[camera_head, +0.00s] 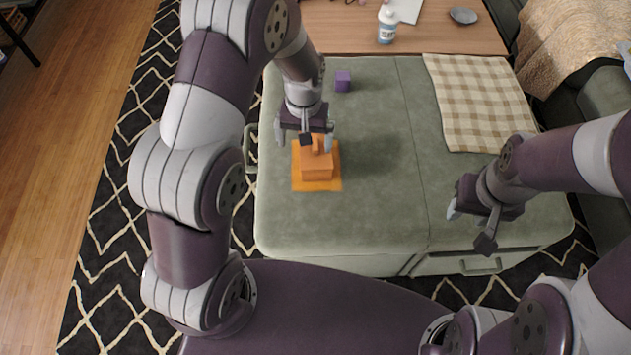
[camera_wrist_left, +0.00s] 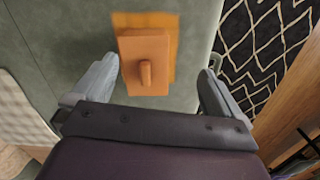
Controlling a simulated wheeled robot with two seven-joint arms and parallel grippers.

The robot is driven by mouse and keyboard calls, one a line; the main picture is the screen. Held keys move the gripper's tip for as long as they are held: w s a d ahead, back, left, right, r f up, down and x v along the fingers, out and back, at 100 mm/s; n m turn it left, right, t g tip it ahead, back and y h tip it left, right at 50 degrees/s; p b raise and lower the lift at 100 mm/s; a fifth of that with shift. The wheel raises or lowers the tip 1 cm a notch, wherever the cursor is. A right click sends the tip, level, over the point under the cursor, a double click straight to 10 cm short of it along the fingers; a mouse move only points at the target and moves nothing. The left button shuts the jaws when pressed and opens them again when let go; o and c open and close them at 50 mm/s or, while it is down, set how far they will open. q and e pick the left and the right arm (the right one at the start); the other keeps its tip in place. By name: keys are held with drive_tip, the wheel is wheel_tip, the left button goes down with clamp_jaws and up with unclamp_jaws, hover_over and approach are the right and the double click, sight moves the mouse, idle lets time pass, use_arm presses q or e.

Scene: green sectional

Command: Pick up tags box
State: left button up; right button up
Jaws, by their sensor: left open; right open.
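An orange box with a raised handle on its lid, likely the tags box (camera_head: 316,167), stands on a flat orange square (camera_head: 333,182) on the green ottoman top. The box also shows in the left wrist view (camera_wrist_left: 141,48), between and ahead of the fingers. My left gripper (camera_head: 307,140) is open, pointing down over the box near its handle. I cannot tell whether it touches the handle; the left wrist view shows both fingers (camera_wrist_left: 158,82) apart with nothing between the tips. My right gripper (camera_head: 468,220) is open and empty above the ottoman's front right part.
A small purple cube (camera_head: 343,81) sits behind the box. A checkered cloth (camera_head: 470,100) lies at the ottoman's right back. A white bottle (camera_head: 387,24) and a grey dish (camera_head: 463,15) stand on the wooden table (camera_head: 340,28) behind. The ottoman's middle is clear.

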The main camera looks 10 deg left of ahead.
use_arm(q)
drive_tip(key=n+p, duration=0.1)
drive_tip(key=n, duration=0.1)
hover_over(314, 142)
drive_tip(key=shift+f+t, duration=0.3)
drive_tip(key=shift+f, duration=0.1)
drive_tip(key=shift+s+f, duration=0.1)
drive_tip(key=shift+f, duration=0.2)
wheel_tip(314, 142, down, 7)
drive_tip(key=shift+r+b, duration=0.1)
drive_tip(key=shift+b, duration=1.1)
drive_tip(key=f+b, duration=0.2)
drive_tip(key=f, duration=0.2)
drive_tip(key=shift+d+f, duration=0.2)
drive_tip(key=shift+f, duration=0.35)
drive_tip(key=shift+r, duration=0.1)
use_arm(e)
wheel_tip(314, 142, down, 6)
drive_tip(key=shift+s+r, duration=0.1)
drive_tip(key=shift+r, duration=0.1)
use_arm(q)
drive_tip(key=c, duration=0.7)
